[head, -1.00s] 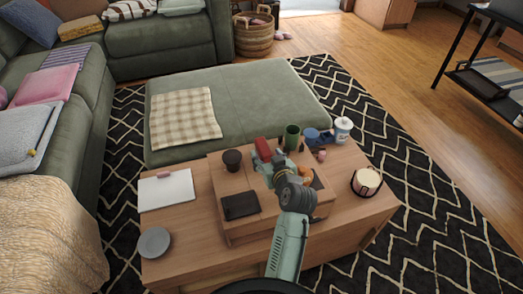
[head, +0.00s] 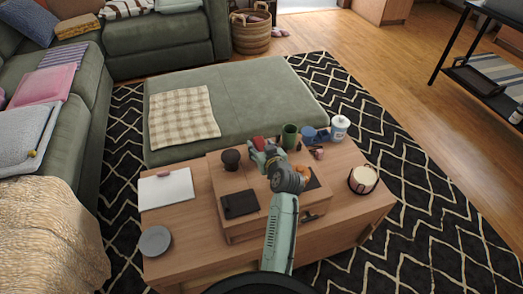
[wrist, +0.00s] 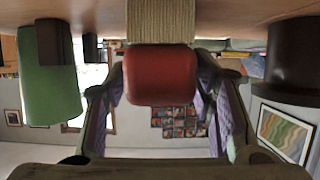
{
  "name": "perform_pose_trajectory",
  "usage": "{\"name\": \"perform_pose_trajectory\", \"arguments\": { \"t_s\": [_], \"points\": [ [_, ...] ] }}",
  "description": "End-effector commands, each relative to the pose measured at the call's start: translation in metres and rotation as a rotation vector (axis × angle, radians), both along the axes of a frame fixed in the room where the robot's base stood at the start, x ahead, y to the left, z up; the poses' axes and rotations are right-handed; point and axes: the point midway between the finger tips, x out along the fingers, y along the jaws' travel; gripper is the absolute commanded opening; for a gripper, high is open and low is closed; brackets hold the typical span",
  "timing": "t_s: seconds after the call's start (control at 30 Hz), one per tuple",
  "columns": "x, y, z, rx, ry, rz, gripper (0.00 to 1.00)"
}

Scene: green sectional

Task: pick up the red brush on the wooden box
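The red brush (wrist: 160,75) fills the middle of the wrist view, with its pale bristles (wrist: 161,20) toward the picture's top. In the head view the red brush (head: 259,142) shows as a small patch at the far side of the wooden box (head: 225,184), partly hidden by my gripper (head: 268,157). In the wrist view my gripper (wrist: 162,95) has one finger on each side of the red part. The fingers are apart and close to its sides; whether they touch it is not clear.
A dark bowl (head: 230,159) and a black pad (head: 240,203) are on the box. A green cup (head: 290,135), a blue mug (head: 310,136), a white jar (head: 339,128) and a candle (head: 363,179) stand right of my gripper. A grey plate (head: 154,241) lies at left.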

Motion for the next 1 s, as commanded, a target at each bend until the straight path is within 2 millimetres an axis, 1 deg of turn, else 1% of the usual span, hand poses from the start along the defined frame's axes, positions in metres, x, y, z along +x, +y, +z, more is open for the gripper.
{"name": "perform_pose_trajectory", "arguments": {
  "t_s": [0.03,0.07,0.67,0.87,0.97,1.0],
  "points": [
    [0.0,0.0,0.0,0.0,0.0,0.0,0.45],
    [0.0,0.0,0.0,0.0,0.0,0.0,0.43],
    [0.0,0.0,0.0,0.0,0.0,0.0,0.03],
    [0.0,0.0,0.001,0.0,-0.001,0.0,0.02],
    [0.0,0.0,0.006,-0.001,-0.003,0.001,0.02],
    [0.0,0.0,0.011,-0.001,-0.006,0.0,0.02]
  ]
}}
